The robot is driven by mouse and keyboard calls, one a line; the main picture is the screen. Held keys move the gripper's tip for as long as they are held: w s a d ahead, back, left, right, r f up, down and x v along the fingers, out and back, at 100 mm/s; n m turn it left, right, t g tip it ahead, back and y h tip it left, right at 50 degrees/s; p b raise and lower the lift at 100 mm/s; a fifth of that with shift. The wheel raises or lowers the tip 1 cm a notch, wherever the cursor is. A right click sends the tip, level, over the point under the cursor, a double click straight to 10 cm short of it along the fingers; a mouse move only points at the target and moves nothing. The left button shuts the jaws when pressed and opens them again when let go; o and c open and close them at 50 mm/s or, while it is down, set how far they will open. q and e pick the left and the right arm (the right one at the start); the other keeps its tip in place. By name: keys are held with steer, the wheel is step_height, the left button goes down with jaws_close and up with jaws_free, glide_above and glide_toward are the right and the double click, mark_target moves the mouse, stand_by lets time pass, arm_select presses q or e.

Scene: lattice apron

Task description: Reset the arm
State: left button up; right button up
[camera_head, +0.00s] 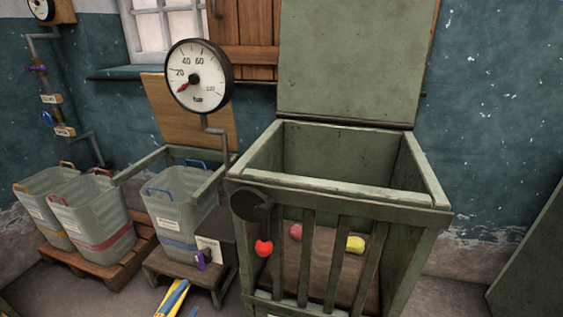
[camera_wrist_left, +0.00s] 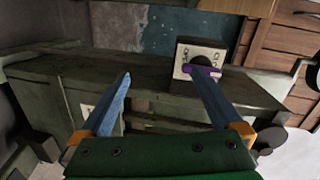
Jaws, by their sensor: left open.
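My left gripper (camera_head: 177,297) shows at the bottom edge of the head view as blue and yellow pieces, below and left of a purple handle (camera_head: 202,260). In the left wrist view the gripper (camera_wrist_left: 160,76) has two blue fingers spread wide, with nothing between them. The purple handle (camera_wrist_left: 202,71) on its small labelled box shows just behind the right fingertip in that view. In the head view the gripper looks apart from the handle. My right gripper is not in view.
A green slatted crate (camera_head: 340,198) with its lid up holds a red and a yellow lump. A pressure gauge (camera_head: 198,75) stands behind. A grey bin (camera_head: 177,205) stands on a low pallet, and two more bins (camera_head: 98,212) stand at left. A red knob (camera_head: 264,248) is on the crate's front.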

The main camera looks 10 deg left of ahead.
arm_select(q)
steer(key=s+d+f+n+g, duration=0.2)
steer(key=s+f+n+g, duration=0.3)
steer(key=f, duration=0.6)
steer(key=s+d+f+n+g, duration=0.2)
steer(key=s+f+n+g, duration=0.15)
steer(key=s+f, duration=0.55)
steer(key=s+d+f+n+g, duration=0.25)
steer(key=s+d+f, duration=0.2)
steer(key=s, duration=0.45)
steer(key=s+d+f+n+g, duration=0.25)
steer(key=s+f+g, duration=0.2)
steer(key=s, duration=0.35)
step_height(320, 180, up, 19)
steer(key=p, duration=2)
steer(key=shift+s+d+r, duration=0.2)
steer(key=shift+s, duration=0.25)
